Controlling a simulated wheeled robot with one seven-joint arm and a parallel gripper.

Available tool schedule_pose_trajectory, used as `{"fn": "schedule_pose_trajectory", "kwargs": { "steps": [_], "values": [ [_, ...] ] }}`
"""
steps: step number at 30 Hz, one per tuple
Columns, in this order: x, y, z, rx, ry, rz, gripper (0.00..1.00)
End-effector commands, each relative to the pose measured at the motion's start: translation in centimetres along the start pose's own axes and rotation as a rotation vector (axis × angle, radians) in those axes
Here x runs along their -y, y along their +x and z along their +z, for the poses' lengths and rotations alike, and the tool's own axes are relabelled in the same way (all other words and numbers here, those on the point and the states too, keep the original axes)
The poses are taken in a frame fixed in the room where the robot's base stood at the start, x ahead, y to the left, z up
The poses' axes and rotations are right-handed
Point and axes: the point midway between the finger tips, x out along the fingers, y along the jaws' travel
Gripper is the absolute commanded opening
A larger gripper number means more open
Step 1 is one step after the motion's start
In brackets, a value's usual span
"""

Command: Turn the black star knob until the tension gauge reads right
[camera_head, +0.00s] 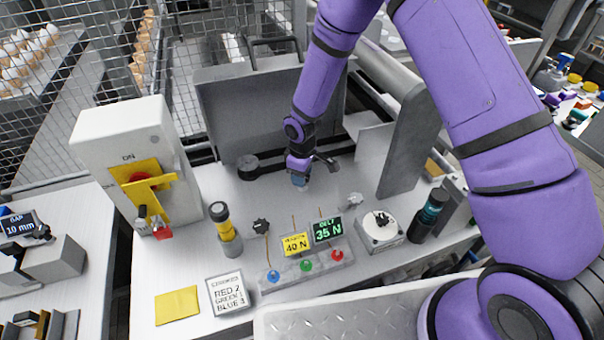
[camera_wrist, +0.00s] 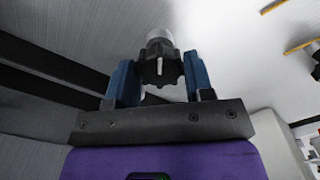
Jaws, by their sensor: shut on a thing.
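My gripper (camera_head: 299,182) reaches down to the back of the workbench. In the wrist view its blue fingers (camera_wrist: 160,78) are shut on the black star knob (camera_wrist: 161,68), one on each side. The knob has a pale line on its face and a silver-grey shaft behind it. In the head view my gripper hides the held knob. The tension gauge (camera_head: 328,230) is a dark display with green text, "BELT 35 N". Beside it on the left, a yellow sign (camera_head: 295,244) reads "40 N"; its top word is small.
Red, green and blue buttons line a grey strip (camera_head: 328,268). A switch box (camera_head: 125,150) is left.

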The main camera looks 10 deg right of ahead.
Motion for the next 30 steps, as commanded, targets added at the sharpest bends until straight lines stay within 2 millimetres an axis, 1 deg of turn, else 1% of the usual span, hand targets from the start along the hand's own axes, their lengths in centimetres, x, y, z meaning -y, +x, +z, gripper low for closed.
{"fn": "schedule_pose_trajectory", "kwargs": {
  "steps": [9,15,22,30],
  "values": [
    [0.00,-0.05,-0.15,-0.003,0.290,0.001,0.24],
    [-0.02,-0.05,-0.14,-0.003,0.444,0.001,0.24],
    [-0.08,-0.05,-0.11,-0.003,0.568,0.001,0.24],
    [-0.06,-0.06,-0.13,-0.003,0.632,0.000,0.24]
  ]
}}
